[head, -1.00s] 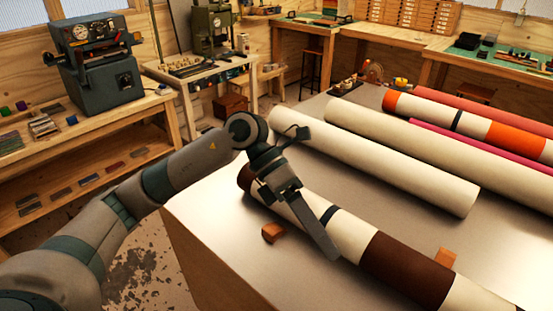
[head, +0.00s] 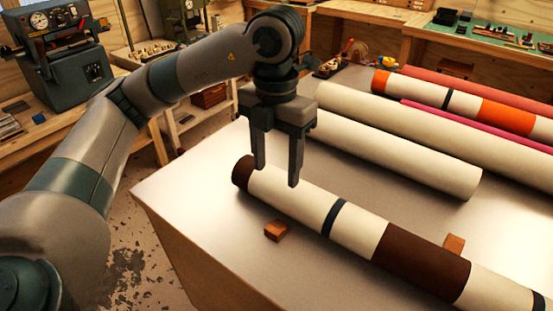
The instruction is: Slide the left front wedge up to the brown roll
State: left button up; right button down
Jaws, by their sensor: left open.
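The left front wedge (head: 277,231) is a small orange-brown wooden block on the table, on the near side of the brown roll's left part. A narrow strip of table seems to show between them. The brown roll (head: 420,262) is cream with dark brown bands and a navy stripe, lying diagonally across the table. Another wooden wedge (head: 454,243) shows at its far side, partly hidden by the roll. My right gripper is out of view.
A plain cream roll (head: 395,152) and a second long one (head: 420,115) lie behind. An orange-banded roll (head: 505,116), a magenta one and a red one lie farther back. The table (head: 200,185) is bare around the near wedge; its left edge is close.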

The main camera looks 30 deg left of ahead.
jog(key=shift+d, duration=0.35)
pick_arm(q)
jog(key=shift+f, duration=0.15)
jog(key=p, duration=0.2)
send_over(276, 226)
notch_tip(276, 226, down, 7)
notch_tip(276, 226, down, 8)
jog(key=shift+s+d+f+p, duration=0.1)
jog(key=shift+f+p, duration=0.15)
jog(key=shift+p, duration=0.7)
jog(key=shift+f, duration=0.8)
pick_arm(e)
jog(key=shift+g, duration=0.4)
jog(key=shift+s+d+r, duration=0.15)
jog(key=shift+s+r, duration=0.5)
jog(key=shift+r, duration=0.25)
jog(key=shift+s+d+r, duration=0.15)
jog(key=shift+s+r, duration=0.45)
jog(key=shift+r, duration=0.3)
pick_arm(q)
jog(key=c, duration=1.1)
